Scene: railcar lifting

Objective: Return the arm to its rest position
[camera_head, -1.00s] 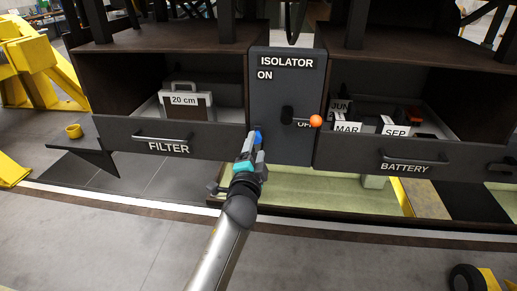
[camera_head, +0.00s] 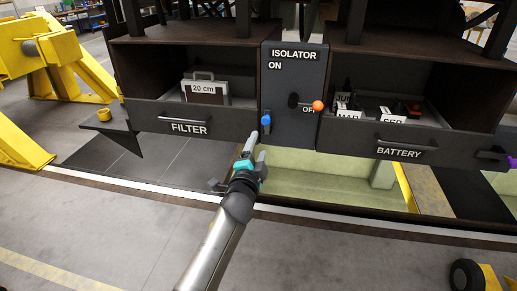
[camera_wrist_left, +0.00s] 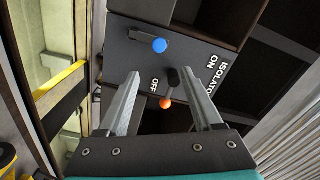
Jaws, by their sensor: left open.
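My left gripper (camera_head: 256,150) is open and empty, in front of and below the isolator panel (camera_head: 292,128). In the wrist view its two fingers (camera_wrist_left: 160,98) stand apart with nothing between their tips. The panel carries a lever with an orange knob (camera_head: 318,106) beside the OFF label; the knob also shows in the wrist view (camera_wrist_left: 166,103). A blue knob (camera_head: 266,121) is low on the panel, just beyond the fingertips in the head view. In the wrist view the blue knob (camera_wrist_left: 160,45) is clear of the fingers. My right gripper is not in view.
The FILTER drawer (camera_head: 152,118) holds a 20 cm case (camera_head: 205,91). The BATTERY drawer (camera_head: 345,137) holds labelled blocks. A purple knob (camera_head: 512,162) is at the right edge. The floor in front is mostly clear.

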